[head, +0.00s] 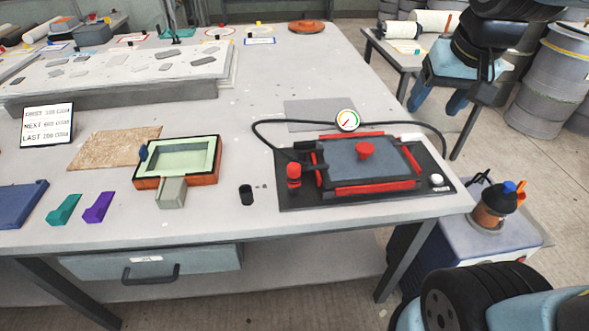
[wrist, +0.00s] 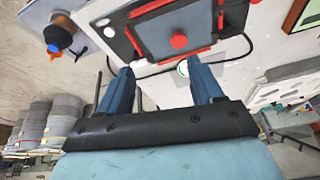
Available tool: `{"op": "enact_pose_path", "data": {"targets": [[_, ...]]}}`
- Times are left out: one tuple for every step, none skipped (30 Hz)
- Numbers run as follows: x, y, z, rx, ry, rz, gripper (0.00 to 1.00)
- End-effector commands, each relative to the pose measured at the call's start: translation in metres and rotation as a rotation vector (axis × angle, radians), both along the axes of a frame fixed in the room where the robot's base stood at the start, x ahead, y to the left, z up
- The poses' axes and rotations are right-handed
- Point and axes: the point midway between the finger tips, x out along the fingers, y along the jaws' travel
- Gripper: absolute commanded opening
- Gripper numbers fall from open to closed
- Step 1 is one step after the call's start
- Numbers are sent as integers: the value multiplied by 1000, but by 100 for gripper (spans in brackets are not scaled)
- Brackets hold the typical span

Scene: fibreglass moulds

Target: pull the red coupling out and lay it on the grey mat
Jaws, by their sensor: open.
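A red round coupling (head: 366,150) sits upright in the middle of the grey panel inside a red-edged frame on a black base (head: 436,198). It also shows in the wrist view (wrist: 179,41), beyond my fingertips. The flat grey mat (head: 300,112) lies on the table behind the base, partly hidden by the gauge. My gripper (head: 437,99) is open and empty, held up at the right, well apart from the coupling. In the wrist view my two blue fingers (wrist: 161,72) are spread wide with nothing between them in grip.
A round gauge (head: 347,120) and a black hose (head: 258,128) stand between coupling and mat. A red-topped fitting (head: 293,172) is at the base's left. A green-lined mould (head: 178,160) lies farther left. A bottle (head: 493,205) stands on a lower cabinet at right.

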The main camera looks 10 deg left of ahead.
Motion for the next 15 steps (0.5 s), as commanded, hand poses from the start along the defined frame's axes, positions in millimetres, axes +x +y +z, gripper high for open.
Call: {"op": "enact_pose_path", "data": {"targets": [[10,14,-7,1,28,18,66],[14,21,-10,2,42,26,66],[20,31,-15,2,60,33,66],[25,38,-19,3,73,41,66],[29,46,-23,3,86,47,66],[34,57,-29,2,103,56,66],[38,65,-33,1,117,63,66],[42,74,-38,-1,129,68,66],[46,85,-44,-4,146,76,66],[48,94,-49,-6,160,83,66],[51,102,-55,-9,173,89,66],[54,114,-62,-13,190,96,66],[56,124,-68,-17,202,103,66],[57,133,-74,-21,214,108,66],[59,145,-82,-26,230,117,66]]}}
